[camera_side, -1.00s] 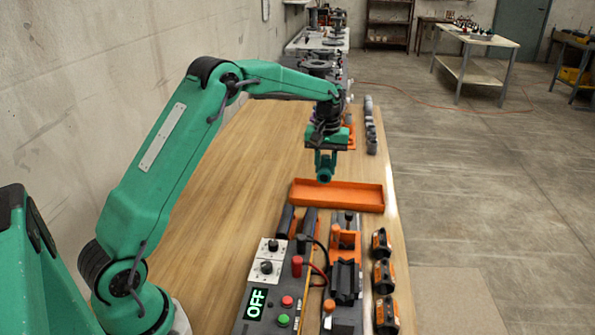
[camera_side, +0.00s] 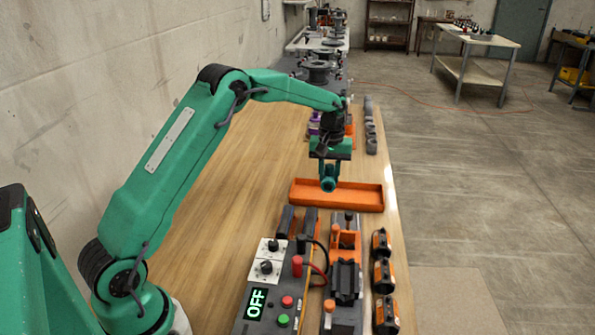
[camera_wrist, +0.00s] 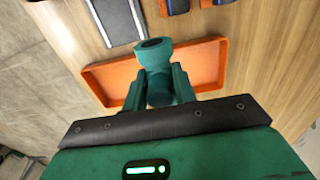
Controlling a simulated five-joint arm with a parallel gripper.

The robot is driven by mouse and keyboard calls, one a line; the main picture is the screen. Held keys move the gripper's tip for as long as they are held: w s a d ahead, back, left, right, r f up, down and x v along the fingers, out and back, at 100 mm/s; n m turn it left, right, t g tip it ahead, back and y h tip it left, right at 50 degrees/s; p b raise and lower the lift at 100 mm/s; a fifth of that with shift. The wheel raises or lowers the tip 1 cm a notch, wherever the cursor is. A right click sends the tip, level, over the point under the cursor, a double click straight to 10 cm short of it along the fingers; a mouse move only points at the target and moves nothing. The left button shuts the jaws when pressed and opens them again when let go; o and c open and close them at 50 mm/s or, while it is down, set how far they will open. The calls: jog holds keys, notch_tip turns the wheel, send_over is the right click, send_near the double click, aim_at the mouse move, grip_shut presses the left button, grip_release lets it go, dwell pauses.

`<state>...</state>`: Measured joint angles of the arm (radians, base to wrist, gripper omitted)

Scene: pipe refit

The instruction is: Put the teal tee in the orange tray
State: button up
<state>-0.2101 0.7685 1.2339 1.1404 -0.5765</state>
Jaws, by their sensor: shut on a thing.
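The teal tee (camera_side: 328,185) is held in my gripper (camera_side: 328,174), which is shut on it. In the side view the tee hangs in front of the left half of the orange tray (camera_side: 360,205), and its exact height above the tray is hard to tell. In the wrist view the tee (camera_wrist: 154,55) sits between the two fingers of my gripper (camera_wrist: 160,82), with its round open end toward the top. The tray's rim (camera_wrist: 205,42) shows around and behind it there. The visible part of the tray floor is empty.
A control panel (camera_side: 262,300) with an OFF display and an orange-and-black vise (camera_side: 346,270) stand in front of the tray. Several black-and-orange parts (camera_side: 383,275) line the right table edge. Grey parts (camera_side: 370,130) stand behind. The wooden table's left side is clear.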

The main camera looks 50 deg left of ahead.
jog(key=a+f, duration=0.1)
jog(key=a, duration=0.1)
jog(key=w+a+f, duration=0.1)
jog(key=a, duration=0.1)
jog(key=a+f, duration=0.2)
jog(key=shift+w+a, duration=0.2)
jog(key=shift+w, duration=0.1)
jog(key=shift+f, duration=1.95)
jog(key=shift+f, duration=0.15)
jog(key=o, duration=1)
notch_tip(320, 180, up, 12)
jog(key=shift+r, duration=0.2)
